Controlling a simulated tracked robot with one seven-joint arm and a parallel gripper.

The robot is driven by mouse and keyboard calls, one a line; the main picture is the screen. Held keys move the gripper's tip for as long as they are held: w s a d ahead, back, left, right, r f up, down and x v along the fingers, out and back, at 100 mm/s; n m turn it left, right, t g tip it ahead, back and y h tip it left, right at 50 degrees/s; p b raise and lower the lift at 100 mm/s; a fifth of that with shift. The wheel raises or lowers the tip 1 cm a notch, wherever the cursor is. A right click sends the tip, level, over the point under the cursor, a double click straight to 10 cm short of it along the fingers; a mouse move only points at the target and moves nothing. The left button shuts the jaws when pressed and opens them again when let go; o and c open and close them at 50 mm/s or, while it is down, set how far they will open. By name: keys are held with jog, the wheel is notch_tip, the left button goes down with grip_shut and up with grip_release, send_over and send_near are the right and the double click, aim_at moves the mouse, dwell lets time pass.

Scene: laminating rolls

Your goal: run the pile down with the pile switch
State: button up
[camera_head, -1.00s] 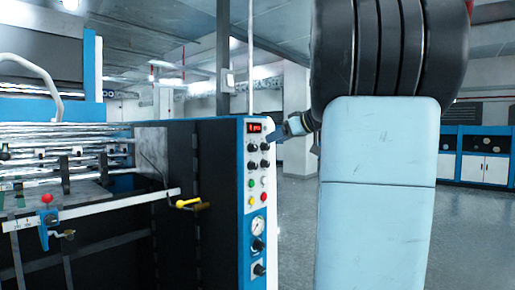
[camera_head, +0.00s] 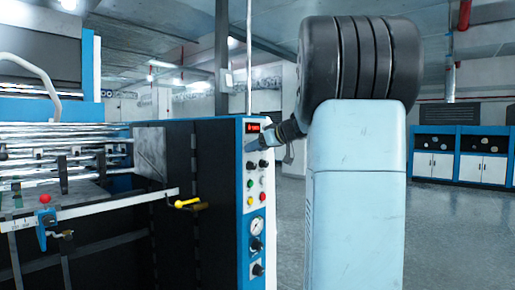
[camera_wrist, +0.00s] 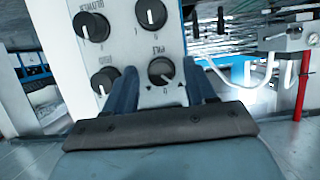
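The pile switch (camera_wrist: 161,70) is a round black knob with a white pointer line, labelled PILE, on the light control panel. In the wrist view my gripper (camera_wrist: 162,88) is open, with one blue finger to the left of this knob and one to its right. The left finger shows a gap to the knob; whether the right one touches it is unclear. In the head view my gripper (camera_head: 258,146) is at the upper knobs of the panel (camera_head: 257,218), just under the red display, and covers part of them.
Other black knobs sit close by, including the blower knob (camera_wrist: 92,26) and a knob (camera_wrist: 105,80) beside the left finger. Below are coloured buttons and a gauge (camera_head: 257,226). A yellow handle (camera_head: 187,203) juts from the machine to the left. Open floor lies to the right.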

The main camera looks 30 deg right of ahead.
grip_shut()
dwell(0.3)
jog(key=shift+d+m+g+y, duration=0.2)
jog(key=shift+m+y, duration=0.8)
jog(key=shift+m, duration=0.5)
jog(key=shift+d+m+g+y, duration=0.1)
jog(key=shift+m+g+y, duration=0.1)
jog(key=shift+m+y, duration=1.05)
jog(key=shift+m+h, duration=0.25)
jog(key=shift+m, duration=0.1)
grip_release()
jog(key=shift+w+f, duration=0.1)
